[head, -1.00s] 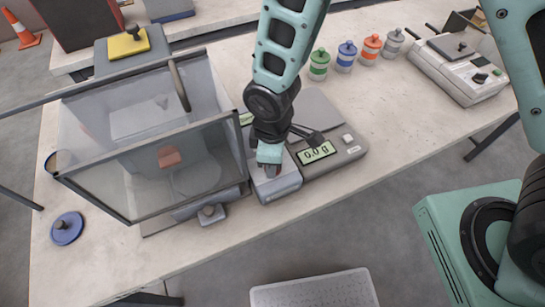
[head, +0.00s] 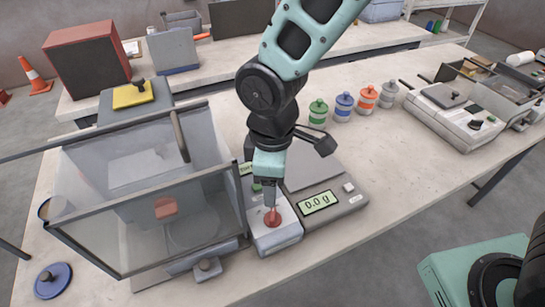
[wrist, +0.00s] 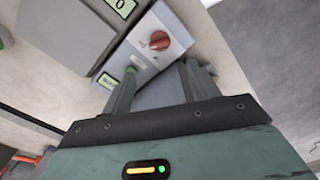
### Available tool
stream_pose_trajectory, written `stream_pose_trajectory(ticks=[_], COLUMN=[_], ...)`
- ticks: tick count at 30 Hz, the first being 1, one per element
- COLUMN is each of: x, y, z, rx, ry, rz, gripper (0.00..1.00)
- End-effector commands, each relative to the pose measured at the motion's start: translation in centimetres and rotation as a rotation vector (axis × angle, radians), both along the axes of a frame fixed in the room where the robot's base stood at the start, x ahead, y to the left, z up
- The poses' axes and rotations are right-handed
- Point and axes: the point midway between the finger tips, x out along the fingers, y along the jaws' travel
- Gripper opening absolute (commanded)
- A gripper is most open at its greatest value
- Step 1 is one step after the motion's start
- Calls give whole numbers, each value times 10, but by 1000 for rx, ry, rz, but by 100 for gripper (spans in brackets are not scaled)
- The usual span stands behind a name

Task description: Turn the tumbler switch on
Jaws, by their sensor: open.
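A light grey control box (head: 278,240) stands between the clear-walled enclosure and the scale. On its top is a red rotary knob (head: 272,217), which also shows in the wrist view (wrist: 160,41). A green button (wrist: 131,70) and a small lit display (wrist: 107,81) are on the same box. My gripper (head: 270,203) points down just above and behind the red knob. In the wrist view my gripper (wrist: 163,78) has its two fingers apart with nothing between them; the knob lies beyond the fingertips. Contact with the box cannot be told.
The clear-walled enclosure (head: 215,190) stands close on the left, with a dark frame. The scale (head: 345,203) reading 0.0 g is close on the right. Several coloured jars (head: 344,106) stand behind. A blue lid (head: 52,280) lies front left. The table's right front is clear.

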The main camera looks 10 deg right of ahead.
Motion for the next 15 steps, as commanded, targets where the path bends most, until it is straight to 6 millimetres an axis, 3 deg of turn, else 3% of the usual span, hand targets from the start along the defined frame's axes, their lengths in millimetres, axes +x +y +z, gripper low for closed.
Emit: stream_pose_trajectory(ticks=[6,15], x=[1,0], y=[0,0], z=[42,62], rx=[2,0], ry=[-4,0], rz=[-2,0], gripper=[60,60])
